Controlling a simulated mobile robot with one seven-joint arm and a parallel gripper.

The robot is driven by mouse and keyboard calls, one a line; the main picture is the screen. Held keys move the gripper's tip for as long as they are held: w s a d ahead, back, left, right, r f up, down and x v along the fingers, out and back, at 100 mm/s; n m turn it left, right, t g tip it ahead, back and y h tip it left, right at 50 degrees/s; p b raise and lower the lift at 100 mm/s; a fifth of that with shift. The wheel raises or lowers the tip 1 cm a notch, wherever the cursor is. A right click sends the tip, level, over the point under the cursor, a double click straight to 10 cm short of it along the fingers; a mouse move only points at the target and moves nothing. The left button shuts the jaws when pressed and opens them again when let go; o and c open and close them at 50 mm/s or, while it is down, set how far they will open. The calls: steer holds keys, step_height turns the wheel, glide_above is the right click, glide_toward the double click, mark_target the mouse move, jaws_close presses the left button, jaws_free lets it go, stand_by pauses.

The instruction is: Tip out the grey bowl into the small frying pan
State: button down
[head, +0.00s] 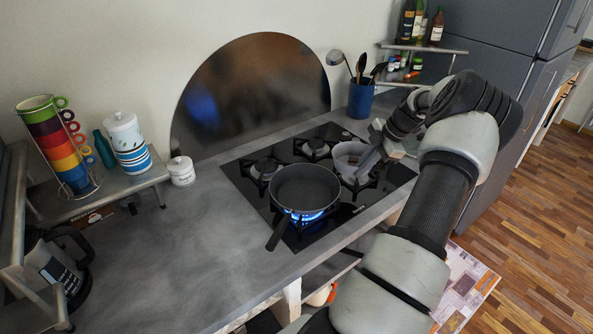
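The small frying pan (304,187) is dark and sits on the front burner of the hob, with a blue flame under it. Its handle points toward the lower left. The grey bowl (348,155) is at the right side of the hob, just right of and behind the pan. The bowl looks roughly upright. Its contents are not clear.
The black hob (255,187) has other free burners. A blue utensil pot (361,100) and a bottle rack (425,46) stand behind. A small white jar (181,171), stacked cups (60,150) and a kettle (55,265) are left. The counter (185,255) left of the hob is clear.

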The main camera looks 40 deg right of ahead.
steer(key=shift+r, duration=0.1)
steer(key=shift+a+r, duration=0.15)
steer(key=shift+a, duration=0.15)
steer(key=shift+w+a+r+n+g+h, duration=0.2)
steer(key=shift+a+r+h, duration=0.15)
steer(key=shift+a+h, duration=0.3)
steer(key=shift+w+a+r+n+g+h, duration=0.1)
steer(key=shift+a+r+n+g+h, duration=0.15)
steer(key=shift+a+h, duration=0.35)
steer(key=shift+w+a+r+n+g+h, duration=0.15)
steer(key=shift+a+r+h, duration=0.25)
steer(key=shift+h, duration=0.45)
steer(key=shift+w+a+r+h, duration=0.1)
steer(key=shift+a+r+h, duration=0.05)
steer(key=shift+a+h, duration=0.15)
steer(key=shift+a+r, duration=0.15)
steer(key=shift+a, duration=0.15)
steer(key=shift+w+a+r+h, duration=0.2)
steer(key=shift+a+h, duration=0.25)
steer(key=shift+h, duration=0.25)
